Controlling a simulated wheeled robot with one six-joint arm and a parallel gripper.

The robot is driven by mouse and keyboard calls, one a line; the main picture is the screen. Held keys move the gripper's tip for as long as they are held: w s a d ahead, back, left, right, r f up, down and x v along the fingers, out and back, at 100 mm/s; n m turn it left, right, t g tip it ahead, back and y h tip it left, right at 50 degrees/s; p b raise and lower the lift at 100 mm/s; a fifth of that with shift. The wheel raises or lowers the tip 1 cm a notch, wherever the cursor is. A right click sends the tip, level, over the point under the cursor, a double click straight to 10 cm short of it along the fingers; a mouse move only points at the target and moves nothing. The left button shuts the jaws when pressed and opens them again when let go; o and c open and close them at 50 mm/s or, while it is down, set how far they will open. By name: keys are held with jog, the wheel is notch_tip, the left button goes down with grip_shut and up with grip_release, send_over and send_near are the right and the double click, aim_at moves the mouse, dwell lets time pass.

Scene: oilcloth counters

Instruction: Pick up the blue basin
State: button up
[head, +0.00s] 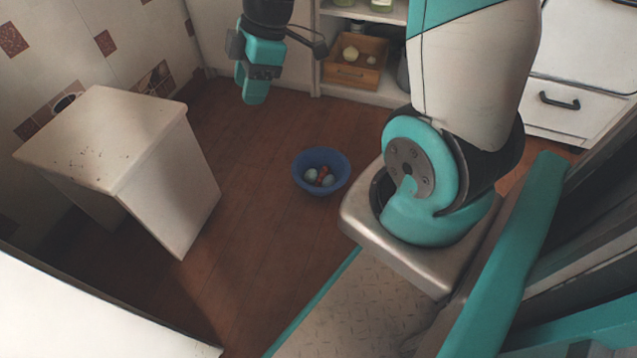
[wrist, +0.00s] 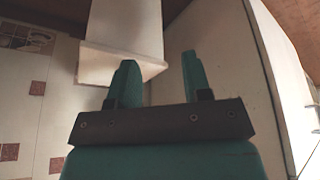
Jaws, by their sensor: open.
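The blue basin (head: 321,163) stands upright on the wooden floor near the middle of the head view. Several small items lie in it, pale rounded ones and a reddish one. My gripper (head: 253,98) is up and to the left of the basin in the head view, apart from it. In the wrist view my gripper (wrist: 158,75) has its two teal fingers spread with nothing between them. The basin does not show in the wrist view.
A white stand (head: 105,140) with a speckled top is at the left. A wooden crate (head: 355,72) with pale round items sits on a low shelf (head: 385,95) at the back. A white drawer unit (head: 575,95) is at the right. The floor around the basin is clear.

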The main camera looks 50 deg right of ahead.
jog(key=w+d+f+n+b, duration=0.1)
jog(key=d+f+n+b, duration=0.2)
jog(key=d+f, duration=0.9)
jog(key=n+t+h+b, duration=0.1)
jog(key=n+h+b, duration=0.1)
jog(key=n+b, duration=0.15)
send_over(345, 175)
jog(key=a, duration=0.2)
notch_tip(345, 175, down, 14)
jog(key=s+d+f+n, duration=0.3)
jog(key=s+d+f, duration=0.1)
jog(key=s+f, duration=0.15)
jog(key=x, duration=0.4)
jog(key=p+x, duration=0.1)
jog(key=x, duration=0.3)
jog(key=p+x, duration=0.1)
jog(key=x, duration=0.4)
jog(key=shift+w+d+f, duration=0.1)
jog(key=shift+w+d, duration=0.15)
jog(key=shift+d, duration=0.15)
jog(key=b+x, duration=0.4)
jog(key=x, duration=0.1)
jog(key=shift+w+a+f+b, duration=0.1)
jog(key=shift+w+a+b, duration=0.05)
jog(key=shift+w+b, duration=0.25)
jog(key=shift+w, duration=0.1)
jog(key=shift+c, duration=0.3)
grip_shut()
